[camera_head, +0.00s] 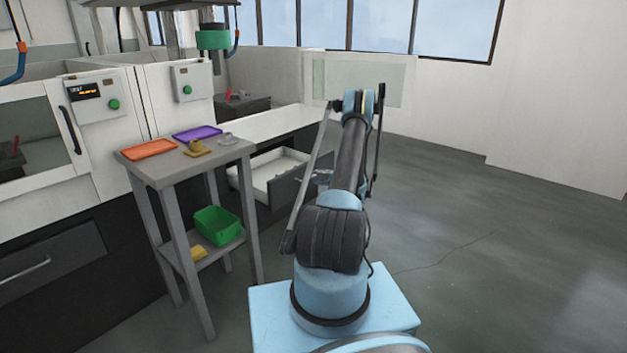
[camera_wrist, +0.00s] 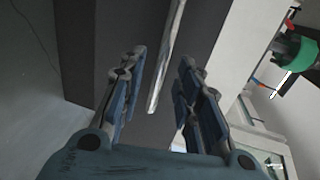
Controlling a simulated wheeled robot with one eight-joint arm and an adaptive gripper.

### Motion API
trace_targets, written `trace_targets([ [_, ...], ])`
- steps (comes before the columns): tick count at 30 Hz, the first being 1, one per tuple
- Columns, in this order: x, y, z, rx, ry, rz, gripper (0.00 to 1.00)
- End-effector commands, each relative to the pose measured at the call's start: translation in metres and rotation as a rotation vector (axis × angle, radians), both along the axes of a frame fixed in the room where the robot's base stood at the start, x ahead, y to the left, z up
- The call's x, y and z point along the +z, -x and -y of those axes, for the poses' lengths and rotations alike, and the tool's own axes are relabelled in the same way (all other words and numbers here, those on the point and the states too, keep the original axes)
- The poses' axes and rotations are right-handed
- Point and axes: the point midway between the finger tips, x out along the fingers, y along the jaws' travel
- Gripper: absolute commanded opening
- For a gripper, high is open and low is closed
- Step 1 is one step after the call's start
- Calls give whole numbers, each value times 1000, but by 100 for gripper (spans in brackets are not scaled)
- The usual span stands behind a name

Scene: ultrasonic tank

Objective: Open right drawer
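The right drawer (camera_head: 268,170) is pulled out of the dark cabinet in the head view, its white inside showing and its dark front (camera_head: 290,186) facing my arm. In the wrist view, the drawer's long metal handle (camera_wrist: 171,45) runs down between the two blue fingers of my gripper (camera_wrist: 161,66). The fingers stand apart, with gaps visible on both sides of the handle. In the head view my arm hides much of the gripper and the drawer's right end.
A grey side table (camera_head: 172,172) stands left of the drawer, with orange (camera_head: 149,149) and purple (camera_head: 197,133) trays on top and a green bin (camera_head: 217,225) below. A shut left drawer (camera_head: 60,258) is in the cabinet. Open floor (camera_head: 500,240) lies to the right.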

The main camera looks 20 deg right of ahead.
Motion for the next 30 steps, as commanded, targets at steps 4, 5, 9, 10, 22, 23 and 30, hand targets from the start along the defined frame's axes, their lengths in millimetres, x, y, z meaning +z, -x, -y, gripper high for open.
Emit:
trace_targets([
  [4,6,25,19,-2,0,0,31],
  [5,7,29,22,-3,-1,-1,31],
  [9,11,46,34,-2,0,-1,31],
  [10,11,49,36,-2,0,-1,31],
  [22,15,62,45,1,0,-1,31],
  [23,15,62,45,1,0,-1,31],
  [30,15,61,45,1,0,-1,31],
])
